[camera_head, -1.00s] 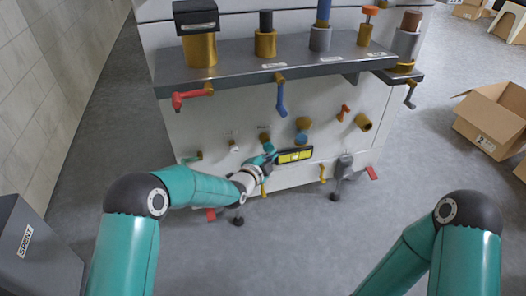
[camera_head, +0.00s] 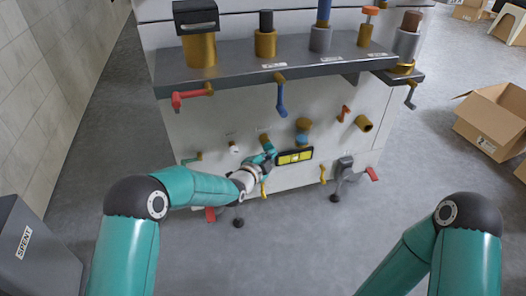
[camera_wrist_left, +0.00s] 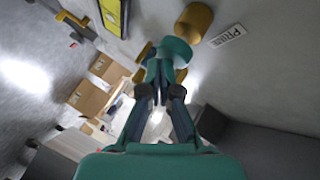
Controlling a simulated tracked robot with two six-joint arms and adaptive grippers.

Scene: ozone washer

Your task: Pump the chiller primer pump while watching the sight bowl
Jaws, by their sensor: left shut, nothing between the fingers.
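The primer pump is a brass barrel (camera_wrist_left: 197,20) with a teal knob (camera_wrist_left: 172,52), beside a label reading PRIME in the left wrist view. In the head view its teal knob (camera_head: 267,146) shows low on the white panel. My left gripper (camera_wrist_left: 160,75) is shut, its fingertips right at the knob; I cannot tell whether they touch it. Nothing shows between the fingers. The likely sight bowl (camera_head: 302,138) is blue with a brass top, right of the pump. Its contents are too small to read. My right arm enters at lower right; its gripper is out of view.
A yellow gauge in a black frame (camera_head: 294,156) sits close right of the gripper. Red (camera_head: 192,96) and blue (camera_head: 281,98) handles hang from the grey shelf (camera_head: 235,72) above. A cardboard box (camera_head: 492,121) stands at right. The floor in front is clear.

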